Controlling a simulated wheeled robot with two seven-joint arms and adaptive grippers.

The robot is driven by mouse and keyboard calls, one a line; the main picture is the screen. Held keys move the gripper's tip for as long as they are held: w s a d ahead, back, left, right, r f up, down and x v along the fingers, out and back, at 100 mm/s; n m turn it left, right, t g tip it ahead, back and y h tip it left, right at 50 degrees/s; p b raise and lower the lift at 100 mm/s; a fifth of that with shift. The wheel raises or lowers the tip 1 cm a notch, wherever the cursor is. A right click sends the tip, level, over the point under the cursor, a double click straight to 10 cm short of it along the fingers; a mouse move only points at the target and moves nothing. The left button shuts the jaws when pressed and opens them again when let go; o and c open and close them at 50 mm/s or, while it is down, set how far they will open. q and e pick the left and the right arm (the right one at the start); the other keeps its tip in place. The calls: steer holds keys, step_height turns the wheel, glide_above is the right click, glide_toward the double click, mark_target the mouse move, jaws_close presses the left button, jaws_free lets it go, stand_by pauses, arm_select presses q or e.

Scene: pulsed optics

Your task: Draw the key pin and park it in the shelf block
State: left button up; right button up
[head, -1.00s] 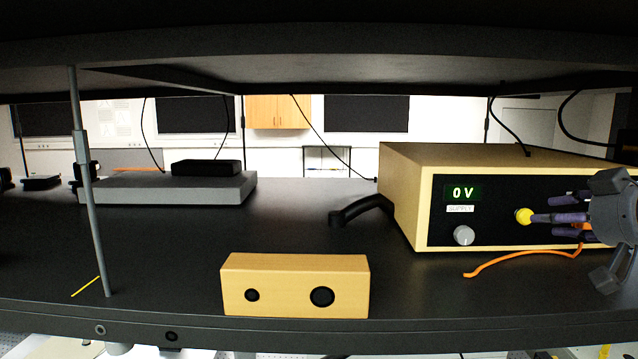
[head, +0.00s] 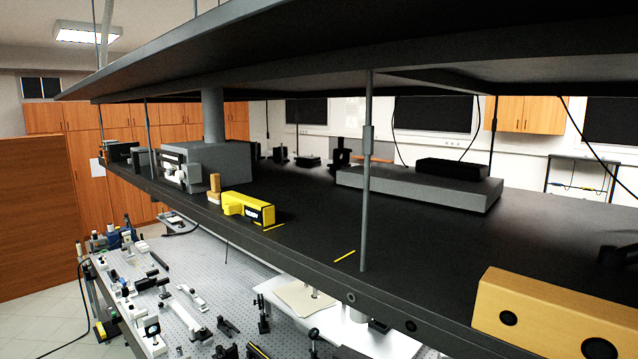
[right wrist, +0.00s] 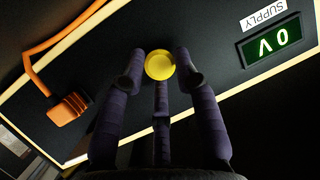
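A yellow round cap (right wrist: 159,65), which may be the key pin's head, sits at the black supply panel (right wrist: 225,85) in the right wrist view. My right gripper (right wrist: 160,72) has its purple fingers apart around the cap, with small gaps at its sides; firm contact does not show. A tan shelf block (head: 545,312) with round dark holes in its front lies at the lower right of the head view, near the shelf's front edge. The block is partly cut off by the frame. My left gripper is not in view.
A thin grey post (head: 366,180) stands at the shelf edge. A yellow device (head: 248,208) and a grey box (head: 225,160) stand further left.

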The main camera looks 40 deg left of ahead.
steer(key=shift+f, duration=0.3)
jaws_close()
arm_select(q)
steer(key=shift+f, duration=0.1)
